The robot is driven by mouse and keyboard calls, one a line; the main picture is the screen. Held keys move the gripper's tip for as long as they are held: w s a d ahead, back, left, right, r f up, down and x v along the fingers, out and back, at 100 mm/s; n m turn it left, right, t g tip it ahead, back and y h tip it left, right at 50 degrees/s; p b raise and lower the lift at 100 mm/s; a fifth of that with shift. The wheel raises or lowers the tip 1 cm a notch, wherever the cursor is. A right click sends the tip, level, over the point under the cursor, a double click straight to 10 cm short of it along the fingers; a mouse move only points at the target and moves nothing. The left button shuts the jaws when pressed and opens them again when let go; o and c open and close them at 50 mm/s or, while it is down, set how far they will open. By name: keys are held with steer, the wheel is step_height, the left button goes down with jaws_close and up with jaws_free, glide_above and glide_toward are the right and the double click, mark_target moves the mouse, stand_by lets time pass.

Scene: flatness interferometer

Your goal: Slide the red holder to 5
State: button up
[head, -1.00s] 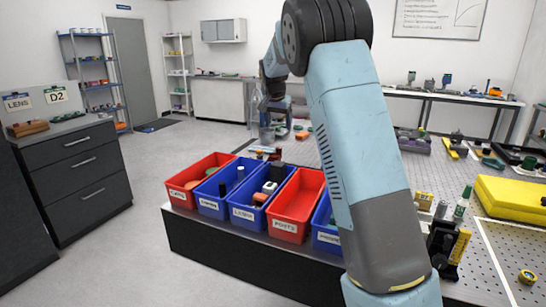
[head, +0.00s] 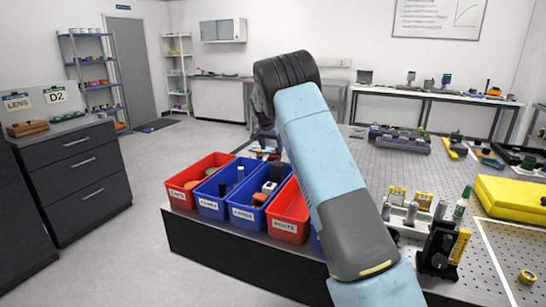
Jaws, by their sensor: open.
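I cannot make out the red holder or a mark 5 in the head view; my own arm covers part of the bench. My gripper (head: 267,143) is a small dark shape beyond the bins, below the black joint of my arm. It is open, though its fingertips are mostly hidden. I see nothing held in it. A long grey unit with small parts on top (head: 400,139) lies at the back of the perforated bench (head: 385,175); its details are too small to tell.
Red bins (head: 284,231) and blue bins (head: 243,219) line the bench's left front edge. A black mount (head: 437,249), small bottles (head: 461,205) and a yellow case (head: 512,196) stand at right. Dark drawers (head: 85,170) stand at left across open floor (head: 150,225).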

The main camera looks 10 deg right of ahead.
mark_target(274, 157)
steer(key=shift+x, duration=3)
steer(key=shift+c, duration=0.2)
jaws_close()
steer(key=s+d, duration=0.2)
steer(key=shift+s+d, duration=0.1)
steer(key=shift+d, duration=0.55)
